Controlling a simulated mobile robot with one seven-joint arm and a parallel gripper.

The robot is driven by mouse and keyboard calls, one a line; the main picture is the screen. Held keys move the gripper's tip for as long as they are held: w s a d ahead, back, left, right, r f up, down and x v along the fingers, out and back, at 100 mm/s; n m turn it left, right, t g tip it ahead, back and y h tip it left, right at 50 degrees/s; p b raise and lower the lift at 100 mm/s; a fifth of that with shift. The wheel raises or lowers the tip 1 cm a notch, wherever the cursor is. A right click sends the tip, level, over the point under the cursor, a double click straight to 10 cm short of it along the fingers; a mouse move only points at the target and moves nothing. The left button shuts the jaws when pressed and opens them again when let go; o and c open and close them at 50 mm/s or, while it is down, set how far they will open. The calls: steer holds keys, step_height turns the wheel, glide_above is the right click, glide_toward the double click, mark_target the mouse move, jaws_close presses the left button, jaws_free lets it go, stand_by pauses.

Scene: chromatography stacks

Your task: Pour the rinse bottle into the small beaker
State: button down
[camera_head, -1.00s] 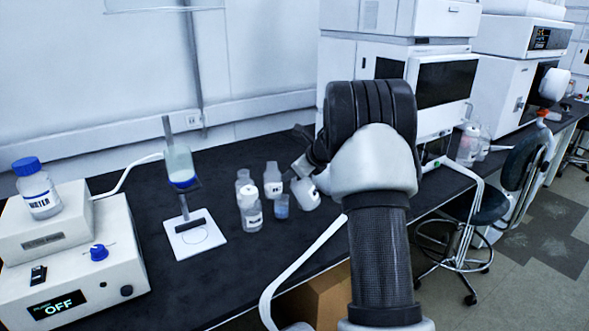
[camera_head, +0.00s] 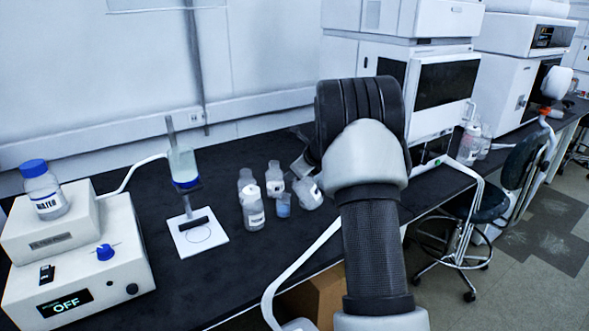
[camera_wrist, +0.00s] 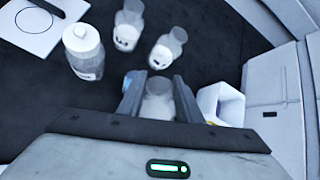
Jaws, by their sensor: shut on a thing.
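My gripper (camera_wrist: 157,88) is shut on a clear bottle (camera_wrist: 158,106), seen between its fingers in the wrist view. In the head view this bottle (camera_head: 308,194) is tilted, and my arm hides most of the gripper. The small beaker (camera_head: 283,206), with bluish contents, stands on the black bench just left of the held bottle. In the wrist view a bluish edge, probably the beaker (camera_wrist: 129,79), shows beside the left finger, mostly hidden. I cannot tell whether liquid is flowing.
Several labelled bottles, including one in front (camera_head: 253,212) and one behind (camera_head: 274,180), stand close left of the beaker. A stand on a white plate (camera_head: 199,234) is farther left, near a pump unit (camera_head: 80,275). Large instruments (camera_head: 430,95) stand behind at right.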

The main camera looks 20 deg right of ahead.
steer(key=shift+p, duration=0.7)
steer(key=shift+w+f+g+h+p, duration=0.1)
steer(key=shift+g+h+p, duration=0.2)
steer(key=shift+p, duration=0.7)
steer(key=shift+f, duration=0.15)
steer(key=shift+a+f+n+g+h+p, duration=0.15)
steer(key=shift+n+g+h+p, duration=0.2)
steer(key=shift+p, duration=1.5)
steer(key=shift+f, duration=0.2)
steer(key=shift+p, duration=0.6)
steer(key=shift+w+a+f+g+h+p, duration=0.1)
steer(key=shift+f+g+h+p, duration=0.25)
steer(key=shift+p, duration=1.1)
